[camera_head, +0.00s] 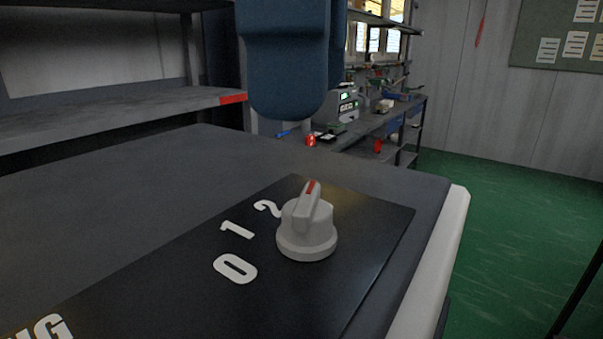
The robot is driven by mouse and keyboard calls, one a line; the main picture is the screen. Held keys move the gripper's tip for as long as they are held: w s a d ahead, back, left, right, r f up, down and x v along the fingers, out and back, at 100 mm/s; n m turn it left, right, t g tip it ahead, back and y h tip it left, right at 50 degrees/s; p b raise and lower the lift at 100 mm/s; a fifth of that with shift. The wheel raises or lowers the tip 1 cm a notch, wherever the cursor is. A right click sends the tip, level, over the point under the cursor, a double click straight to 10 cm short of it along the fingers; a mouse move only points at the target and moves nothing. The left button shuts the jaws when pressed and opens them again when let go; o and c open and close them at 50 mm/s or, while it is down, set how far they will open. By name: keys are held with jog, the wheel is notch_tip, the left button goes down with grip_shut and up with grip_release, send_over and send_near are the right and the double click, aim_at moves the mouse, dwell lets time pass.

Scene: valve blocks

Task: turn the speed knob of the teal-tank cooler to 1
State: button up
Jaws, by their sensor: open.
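The speed knob (306,228) is light grey with a raised ridge and a red pointer line on top. It stands on a black panel (190,280) on the dark top of a cabinet. White digits 0 (235,268), 1 (237,230) and 2 (267,208) curve around its left side. The red line points to the far side, to the right of the 2, not at the 1. Any mark behind the knob is hidden. No teal tank can be made out for certain. My gripper's fingers are not in view.
A dark blue rounded shape (290,65) hangs at the top, beyond the knob; I cannot tell what it is. A workbench (372,125) with equipment stands behind, and a grey shelf (110,115) at left. Green floor (520,215) is open at right.

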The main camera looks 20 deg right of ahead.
aim_at(306, 196)
notch_tip(306, 196, down, 7)
jog(key=b, duration=0.4)
jog(key=shift+c, duration=0.5)
jog(key=c, duration=1)
jog(key=shift+o, duration=0.2)
